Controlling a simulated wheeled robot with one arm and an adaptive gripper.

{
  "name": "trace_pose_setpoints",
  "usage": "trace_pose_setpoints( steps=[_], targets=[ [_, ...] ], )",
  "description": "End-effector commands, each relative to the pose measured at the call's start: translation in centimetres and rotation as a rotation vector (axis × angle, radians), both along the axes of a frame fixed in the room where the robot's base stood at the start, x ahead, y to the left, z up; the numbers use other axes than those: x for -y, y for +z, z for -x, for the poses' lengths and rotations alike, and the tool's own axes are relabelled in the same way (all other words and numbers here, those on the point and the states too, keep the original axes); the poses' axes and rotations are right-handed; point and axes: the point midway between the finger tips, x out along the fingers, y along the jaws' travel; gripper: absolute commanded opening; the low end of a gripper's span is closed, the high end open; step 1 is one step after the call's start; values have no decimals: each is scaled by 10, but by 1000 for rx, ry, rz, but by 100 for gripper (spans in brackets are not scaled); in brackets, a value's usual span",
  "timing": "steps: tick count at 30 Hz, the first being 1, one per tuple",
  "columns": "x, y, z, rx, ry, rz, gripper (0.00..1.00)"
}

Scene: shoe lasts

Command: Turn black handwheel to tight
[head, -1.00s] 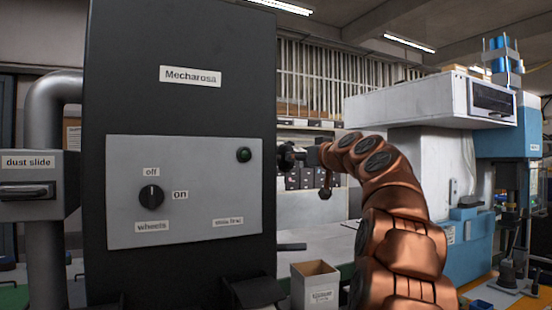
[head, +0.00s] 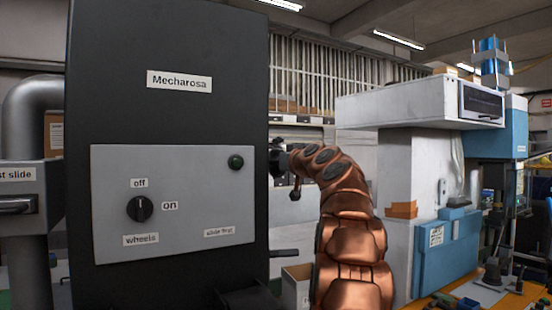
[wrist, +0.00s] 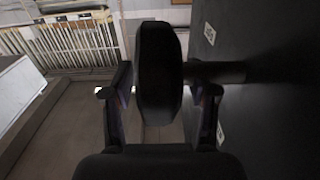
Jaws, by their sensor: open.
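In the wrist view a black wheel-like part (wrist: 157,60), which looks like the black handwheel, appears edge-on. A dark shaft (wrist: 220,72) runs from it to the dark cabinet side on the right. My gripper (wrist: 159,92) is open, with one finger on each side of the wheel. I cannot tell whether either finger touches it. In the head view my gripper (head: 279,160) is at the right edge of the black Mecharosa cabinet (head: 170,40), partly hidden. The handwheel cannot be made out clearly there, and no tight marking is readable.
A labelled box (head: 297,285) stands low beside my arm. A white and blue machine (head: 425,105) stands at the right.

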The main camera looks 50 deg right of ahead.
Motion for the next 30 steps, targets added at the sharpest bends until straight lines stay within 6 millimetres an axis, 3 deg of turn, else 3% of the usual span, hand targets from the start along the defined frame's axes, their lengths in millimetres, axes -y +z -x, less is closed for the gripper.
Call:
trace_pose_setpoints(
  steps=[9,25,30],
  targets=[
    [-1,0,-2,0,2,0,57],
    [-1,0,-2,0,3,0,2],
    [-2,0,-3,-3,6,1,0]
  ],
)
